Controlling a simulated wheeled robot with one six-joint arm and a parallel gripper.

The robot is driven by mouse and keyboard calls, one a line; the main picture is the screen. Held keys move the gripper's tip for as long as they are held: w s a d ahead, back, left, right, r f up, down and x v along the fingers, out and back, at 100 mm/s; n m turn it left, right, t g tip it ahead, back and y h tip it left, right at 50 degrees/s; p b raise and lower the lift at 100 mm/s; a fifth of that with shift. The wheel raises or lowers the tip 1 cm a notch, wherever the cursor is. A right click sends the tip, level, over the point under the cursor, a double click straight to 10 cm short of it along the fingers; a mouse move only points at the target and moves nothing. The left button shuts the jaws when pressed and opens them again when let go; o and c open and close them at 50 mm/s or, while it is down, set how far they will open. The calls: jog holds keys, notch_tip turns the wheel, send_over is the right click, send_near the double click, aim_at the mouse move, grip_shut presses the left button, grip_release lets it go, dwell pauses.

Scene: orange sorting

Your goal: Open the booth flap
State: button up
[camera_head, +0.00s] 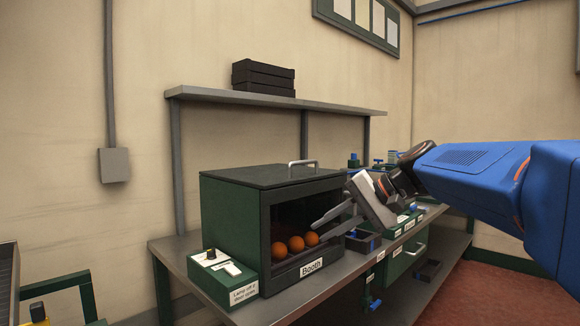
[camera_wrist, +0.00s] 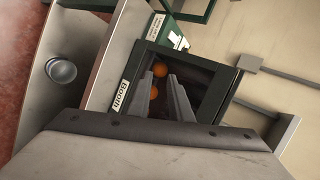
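The booth (camera_head: 229,219) is a dark green box on the bench, with its front label also in the wrist view (camera_wrist: 125,94). Its dark front shows three oranges (camera_head: 296,244) inside; I cannot tell whether a clear flap covers it. My gripper (camera_head: 319,229) is in front of the booth's right side, fingers apart and empty, pointing at the front. In the wrist view, the fingers (camera_wrist: 159,80) overlap the dark front; contact is unclear.
A control box (camera_head: 222,277) with a knob stands left of the booth. A shelf (camera_head: 270,100) with stacked black trays (camera_head: 263,78) is above it. Small bins (camera_head: 363,241) and a green drawer front (camera_head: 405,258) lie to the right along the bench (camera_head: 175,246).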

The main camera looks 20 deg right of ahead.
aim_at(290, 165)
jog(key=w+d+r+m+t+y, duration=0.1)
jog(key=w+d+r+t+y, duration=0.1)
jog(key=w+d+r, duration=0.45)
jog(key=w+d+r+t+y, duration=0.1)
jog(key=w+d+r+y, duration=0.2)
jog(key=r, duration=0.6)
jog(key=shift+h, duration=0.4)
jog(key=x, duration=1.7)
jog(key=shift+w+d+r, duration=0.1)
jog(key=shift+w+d, duration=0.05)
jog(key=shift+w, duration=0.2)
grip_shut()
